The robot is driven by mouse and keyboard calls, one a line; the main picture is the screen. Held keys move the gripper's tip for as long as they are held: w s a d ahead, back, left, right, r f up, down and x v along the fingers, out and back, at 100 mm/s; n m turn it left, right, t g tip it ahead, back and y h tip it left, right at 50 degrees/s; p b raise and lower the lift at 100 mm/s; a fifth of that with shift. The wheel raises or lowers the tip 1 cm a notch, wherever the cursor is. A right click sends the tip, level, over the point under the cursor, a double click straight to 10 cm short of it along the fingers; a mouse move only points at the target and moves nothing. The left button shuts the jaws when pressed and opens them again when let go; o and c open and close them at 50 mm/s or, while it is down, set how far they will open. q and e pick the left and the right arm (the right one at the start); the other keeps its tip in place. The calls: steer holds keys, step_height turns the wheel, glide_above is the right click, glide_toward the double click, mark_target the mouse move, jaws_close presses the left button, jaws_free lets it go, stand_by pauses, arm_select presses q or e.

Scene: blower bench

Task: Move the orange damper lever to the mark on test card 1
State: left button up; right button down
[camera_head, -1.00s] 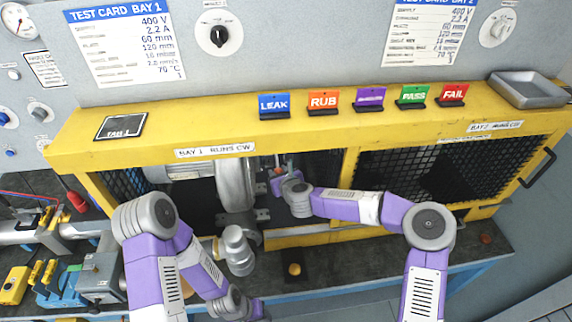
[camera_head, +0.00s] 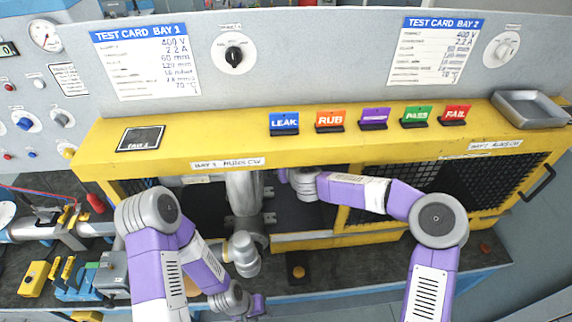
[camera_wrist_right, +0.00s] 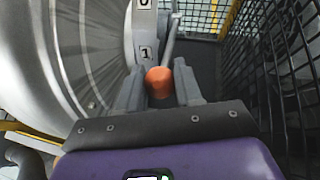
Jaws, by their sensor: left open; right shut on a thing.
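The orange damper lever's knob (camera_wrist_right: 160,82) sits between the fingers of my right gripper (camera_wrist_right: 158,92), which is shut on it in the right wrist view. The grey lever arm runs up beyond the knob, beside a plate with "0" and "1" marks (camera_wrist_right: 146,52). The "1" is just left of the lever, near the knob. In the head view the right gripper reaches into bay 1, its fingers mostly hidden under the yellow frame. Test card 1 (camera_head: 147,65) hangs on the back panel; its lower lines are hard to read. My left gripper (camera_head: 258,305) is open, low in front of the bench.
Blower housing (camera_head: 243,195) stands left of the right gripper; black mesh (camera_wrist_right: 285,60) is close on its right. The yellow frame (camera_head: 225,150) lies above, with coloured tags (camera_head: 330,120) along it. Tools (camera_head: 75,275) lie at left.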

steer(key=shift+w+r, duration=0.1)
steer(key=shift+r, duration=0.25)
steer(key=c, duration=0.8)
jaws_free()
steer(key=shift+f, duration=0.1)
steer(key=shift+f, duration=0.2)
